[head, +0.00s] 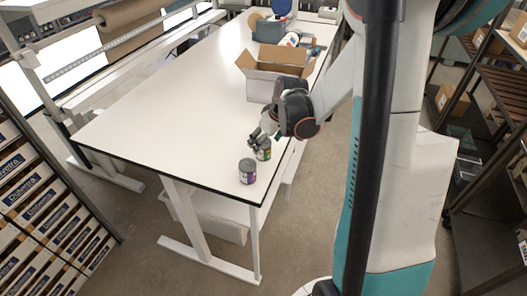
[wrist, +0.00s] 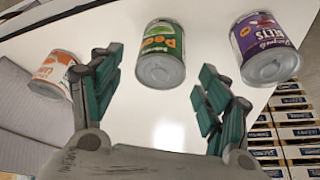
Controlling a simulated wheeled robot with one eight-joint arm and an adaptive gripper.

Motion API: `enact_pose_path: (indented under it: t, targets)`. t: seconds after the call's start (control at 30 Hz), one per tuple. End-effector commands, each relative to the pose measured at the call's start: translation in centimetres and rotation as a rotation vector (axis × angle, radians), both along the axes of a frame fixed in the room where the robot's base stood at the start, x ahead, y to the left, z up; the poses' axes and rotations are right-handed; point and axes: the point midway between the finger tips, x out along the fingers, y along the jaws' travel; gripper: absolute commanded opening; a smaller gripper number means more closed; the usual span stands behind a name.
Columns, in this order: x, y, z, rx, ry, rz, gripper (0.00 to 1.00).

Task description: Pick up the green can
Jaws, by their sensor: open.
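The green can (wrist: 160,55), with a green label and a bare metal end, is in the wrist view, ahead of and between my open fingers. In the head view the green can (head: 264,154) stands near the table's right edge, its upper part partly covered by my gripper (head: 262,138). My gripper in the wrist view (wrist: 160,66) is open, one finger on each side of the can's line. I see no finger closed on it, and contact cannot be told.
A purple-labelled can (head: 247,171) stands nearer the table corner; it also shows in the wrist view (wrist: 265,48). An orange-and-white can (wrist: 55,75) is beside the left finger. An open cardboard box (head: 262,88) stands behind my gripper. The white table (head: 165,120) is clear to the left.

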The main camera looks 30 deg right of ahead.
Motion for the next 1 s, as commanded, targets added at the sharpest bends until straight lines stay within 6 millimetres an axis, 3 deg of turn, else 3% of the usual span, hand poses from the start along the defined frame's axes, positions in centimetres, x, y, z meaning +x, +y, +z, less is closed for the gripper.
enact_pose_path:
  t: [0.2,0.47,0.7,1.0]
  targets:
    - [0.9,0.2,-2.2,0.000,0.000,-0.001,0.69]
    - [0.9,0.2,-2.2,0.000,0.000,-0.001,0.69]
    - [0.9,0.2,-2.2,0.000,0.000,-0.001,0.18]
    - [0.9,0.2,-2.2,0.000,0.000,-0.001,0.18]
